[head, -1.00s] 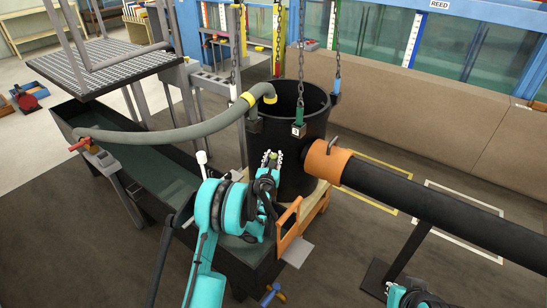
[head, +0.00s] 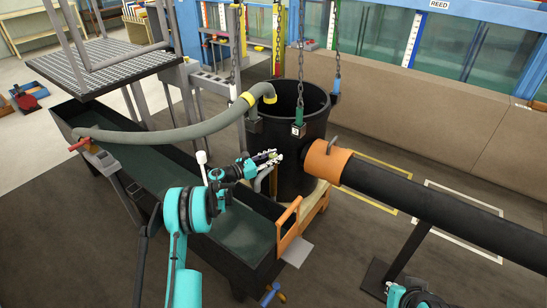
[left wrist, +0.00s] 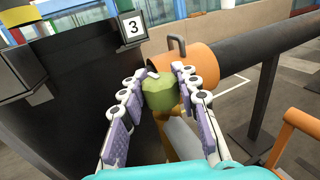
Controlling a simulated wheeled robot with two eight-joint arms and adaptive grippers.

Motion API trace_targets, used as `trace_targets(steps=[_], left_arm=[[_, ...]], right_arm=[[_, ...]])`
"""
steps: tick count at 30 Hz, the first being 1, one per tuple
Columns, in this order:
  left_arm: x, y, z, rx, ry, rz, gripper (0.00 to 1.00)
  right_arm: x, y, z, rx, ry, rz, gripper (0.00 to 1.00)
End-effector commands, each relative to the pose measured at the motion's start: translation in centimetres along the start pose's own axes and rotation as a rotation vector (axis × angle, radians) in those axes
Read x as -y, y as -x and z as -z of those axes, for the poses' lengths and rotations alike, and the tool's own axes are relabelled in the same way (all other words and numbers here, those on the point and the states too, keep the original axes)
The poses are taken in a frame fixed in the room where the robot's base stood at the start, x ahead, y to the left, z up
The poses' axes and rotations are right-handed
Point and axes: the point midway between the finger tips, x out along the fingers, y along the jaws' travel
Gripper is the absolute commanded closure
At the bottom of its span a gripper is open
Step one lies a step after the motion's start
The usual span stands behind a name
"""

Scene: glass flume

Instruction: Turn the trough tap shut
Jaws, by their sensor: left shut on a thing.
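The dark trough (head: 165,152) runs diagonally along the left side. A red-handled tap (head: 80,144) sits at its far left end by the hose. A blue-handled tap (head: 270,296) is low at its near right end. I cannot tell which is the trough tap. My left gripper (head: 274,156) is over the trough's right side beside the black barrel, away from both taps. In the left wrist view its fingers (left wrist: 160,90) are closed on both sides of a green faceted thing (left wrist: 160,95).
The black barrel (head: 305,125) hangs on chains behind my left gripper. An orange-collared black pipe (head: 430,205) extends right from it. A grey hose (head: 185,132) arches over the trough. An orange frame (head: 288,228) stands at the trough's right end.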

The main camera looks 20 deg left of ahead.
Motion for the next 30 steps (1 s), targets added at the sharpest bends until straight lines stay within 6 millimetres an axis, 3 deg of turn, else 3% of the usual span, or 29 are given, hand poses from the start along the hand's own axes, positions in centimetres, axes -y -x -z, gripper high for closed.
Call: trace_targets(steps=[12,29,30], left_arm=[[-0.02,-0.01,0.01,0.0,0.0,0.2,0.98],[0.02,-0.03,0.01,0.0,0.0,0.231,0.99],[0.02,-0.03,0.01,0.0,0.0,0.231,0.65]], right_arm=[[0.0,0.0,0.0,0.0,0.0,0.0,1.0],[0.0,0.0,0.0,0.0,0.0,0.0,1.0],[0.0,0.0,0.0,0.0,0.0,0.0,1.0]])
